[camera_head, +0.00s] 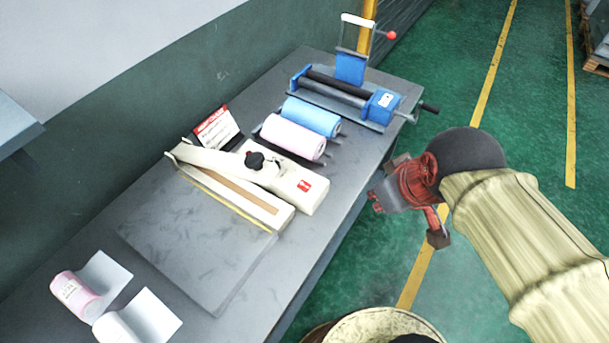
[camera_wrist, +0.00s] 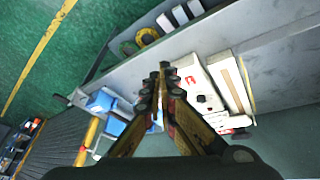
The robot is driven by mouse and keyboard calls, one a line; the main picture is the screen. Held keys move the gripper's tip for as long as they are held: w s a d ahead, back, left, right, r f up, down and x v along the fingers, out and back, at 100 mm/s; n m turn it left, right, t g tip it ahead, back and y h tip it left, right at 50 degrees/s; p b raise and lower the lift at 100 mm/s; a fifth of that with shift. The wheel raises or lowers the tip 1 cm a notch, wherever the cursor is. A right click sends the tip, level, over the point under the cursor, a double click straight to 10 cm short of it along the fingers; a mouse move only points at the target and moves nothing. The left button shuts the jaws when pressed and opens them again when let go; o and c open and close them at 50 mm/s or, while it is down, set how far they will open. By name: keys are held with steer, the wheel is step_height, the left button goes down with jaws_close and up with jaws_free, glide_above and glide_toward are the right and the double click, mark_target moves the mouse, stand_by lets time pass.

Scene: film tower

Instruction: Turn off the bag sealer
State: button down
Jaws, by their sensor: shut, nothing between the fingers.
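The bag sealer (camera_head: 300,188) is a cream-coloured machine on the grey table, with a long sealing bar, a black knob (camera_head: 254,160) on top and a red label at its right end. In the wrist view the sealer (camera_wrist: 204,82) lies just right of my fingers, partly hidden by them. My gripper (camera_head: 375,202) is red and grey, off the table's right edge in the head view, apart from the sealer. In the wrist view my gripper's fingertips (camera_wrist: 164,72) meet, shut with nothing between them. Whether the sealer is on cannot be told.
A pink roll (camera_head: 292,138), a blue roll (camera_head: 312,115) and a blue roller device (camera_head: 350,95) stand behind the sealer. A red-and-white sign (camera_head: 216,128) stands beside it. A flat grey plate (camera_head: 185,235) lies in front. Two rolls lie at the near left. Green floor is open at right.

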steer(key=w+a+r+n+g+p, duration=0.2)
steer(key=w+a+n+p, duration=0.4)
steer(key=w+n, duration=0.5)
steer(key=n+g+y+p, duration=0.15)
steer(key=n+p, duration=0.25)
steer(key=n, duration=0.9)
glide_above(302, 186)
steer(key=s+d, duration=0.2)
steer(key=d+x, duration=0.1)
steer(key=x, duration=0.3)
steer(key=shift+h, duration=0.25)
steer(key=f+b, duration=0.1)
steer(key=f, duration=0.3)
steer(key=w+a+f+b, duration=0.1)
steer(key=f, duration=0.4)
steer(key=f+b, duration=0.1)
steer(key=f, duration=0.3)
steer(key=shift+w+a+f, duration=0.15)
steer(key=shift+a+f, duration=0.2)
steer(key=shift+a+g+p, duration=0.1)
steer(key=shift+g+p, duration=0.25)
steer(key=shift+p, duration=0.15)
